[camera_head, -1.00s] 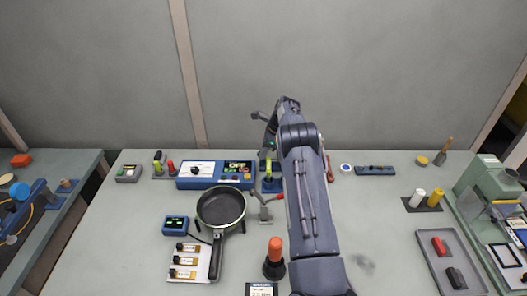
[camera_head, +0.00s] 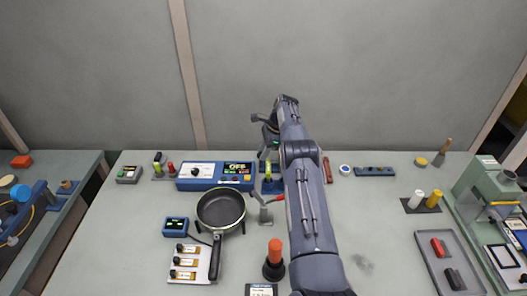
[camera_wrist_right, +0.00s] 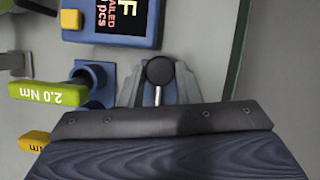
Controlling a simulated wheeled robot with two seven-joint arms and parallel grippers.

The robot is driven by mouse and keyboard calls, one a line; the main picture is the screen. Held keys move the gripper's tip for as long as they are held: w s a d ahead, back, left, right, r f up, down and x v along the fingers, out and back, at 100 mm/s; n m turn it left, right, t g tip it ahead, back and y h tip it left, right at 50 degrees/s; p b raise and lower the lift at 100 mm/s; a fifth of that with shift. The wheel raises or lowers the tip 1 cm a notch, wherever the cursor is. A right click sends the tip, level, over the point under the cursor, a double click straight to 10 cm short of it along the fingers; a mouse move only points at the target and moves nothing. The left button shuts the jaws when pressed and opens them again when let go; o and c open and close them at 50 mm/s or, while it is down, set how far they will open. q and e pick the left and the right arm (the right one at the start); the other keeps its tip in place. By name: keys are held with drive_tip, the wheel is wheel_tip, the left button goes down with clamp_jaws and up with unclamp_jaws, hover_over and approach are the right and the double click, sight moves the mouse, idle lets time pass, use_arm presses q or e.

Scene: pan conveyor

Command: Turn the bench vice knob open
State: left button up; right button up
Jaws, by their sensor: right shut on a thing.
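A black round knob (camera_wrist_right: 160,70) on a short metal rod shows in the right wrist view, with a blue part behind it; I take it as the bench vice knob. My right gripper (camera_wrist_right: 159,88) has its two grey fingers around the knob, one on each side, shut on it. In the head view my right gripper (camera_head: 265,151) points down at the back of the bench, near the blue instrument box. My own arm and gripper hide most of the vice there. My left gripper is out of view.
The blue instrument box (camera_head: 215,176) and a yellow-green screwdriver (camera_wrist_right: 50,92) marked 2.0 Nm stand close beside my gripper. A pan (camera_head: 221,208), an orange-topped tool (camera_head: 274,250) and a grey tray (camera_head: 447,262) are nearer.

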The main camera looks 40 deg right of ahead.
drive_tip(key=o, duration=1)
drive_tip(key=shift+c, duration=0.2)
drive_tip(key=p+v, duration=0.3)
drive_tip(key=v, duration=0.4)
drive_tip(key=shift+d+r, duration=0.15)
drive_tip(key=shift+r, duration=0.2)
